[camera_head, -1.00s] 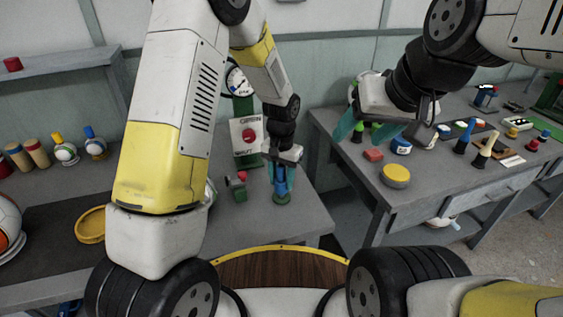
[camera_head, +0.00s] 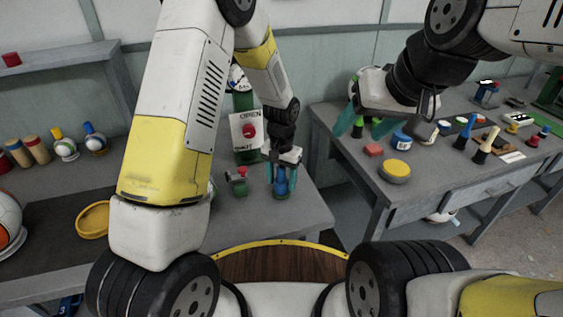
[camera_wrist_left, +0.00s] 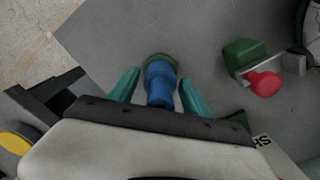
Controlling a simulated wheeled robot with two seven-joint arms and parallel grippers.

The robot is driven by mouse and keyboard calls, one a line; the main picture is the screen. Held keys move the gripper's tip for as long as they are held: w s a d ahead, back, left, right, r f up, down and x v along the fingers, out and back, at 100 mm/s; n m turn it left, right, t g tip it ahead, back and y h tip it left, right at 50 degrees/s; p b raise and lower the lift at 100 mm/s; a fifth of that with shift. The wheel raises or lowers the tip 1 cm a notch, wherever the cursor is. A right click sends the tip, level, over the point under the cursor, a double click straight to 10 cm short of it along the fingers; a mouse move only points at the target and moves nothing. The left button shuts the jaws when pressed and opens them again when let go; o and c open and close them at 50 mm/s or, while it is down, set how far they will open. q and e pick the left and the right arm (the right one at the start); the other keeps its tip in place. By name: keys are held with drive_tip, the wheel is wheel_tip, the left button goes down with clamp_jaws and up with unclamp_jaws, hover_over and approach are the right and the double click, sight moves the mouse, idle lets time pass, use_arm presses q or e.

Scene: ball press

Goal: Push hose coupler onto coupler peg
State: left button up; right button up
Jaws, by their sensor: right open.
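The blue hose coupler (camera_head: 281,184) stands upright over a green round base (camera_head: 281,195) near the front of the left bench. In the left wrist view the coupler (camera_wrist_left: 160,84) shows above the green base (camera_wrist_left: 160,59). The peg itself is hidden. My left gripper (camera_head: 281,182) is above the coupler, with one teal finger on each side. The wrist view shows a gap between each finger and the coupler, so the gripper (camera_wrist_left: 160,84) is open around it. My right gripper (camera_head: 366,126) is open and empty above the right bench.
A small green fixture with a red knob (camera_head: 241,172) stands just left of the coupler. Behind it is a green stand with an OPEN/SHUT sign (camera_head: 249,131).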

use_arm(q)
drive_tip(key=shift+o, duration=0.5)
wheel_tip(320, 180, up, 8)
drive_tip(key=shift+f, duration=0.1)
drive_tip(key=shift+a+r, duration=0.1)
drive_tip(key=shift+r, duration=0.1)
drive_tip(key=s+a+r+n+t+h, duration=0.1)
drive_tip(key=s+a+r, duration=0.25)
drive_tip(key=r, duration=0.45)
drive_tip(key=s+a+r+n+t+h, duration=0.1)
drive_tip(key=s+a+r+t, duration=0.15)
drive_tip(key=a+r, duration=0.4)
drive_tip(key=s+a+r+n+t, duration=0.1)
drive_tip(key=s+a+r, duration=0.1)
drive_tip(key=s+r, duration=0.2)
drive_tip(key=s+a+r+n+t, duration=0.1)
drive_tip(key=s+r, duration=0.3)
drive_tip(key=s, duration=0.5)
drive_tip(key=shift+s+a+r+n+t, duration=0.25)
drive_tip(key=shift+s+a+n+t, duration=0.15)
drive_tip(key=shift+a, duration=0.15)
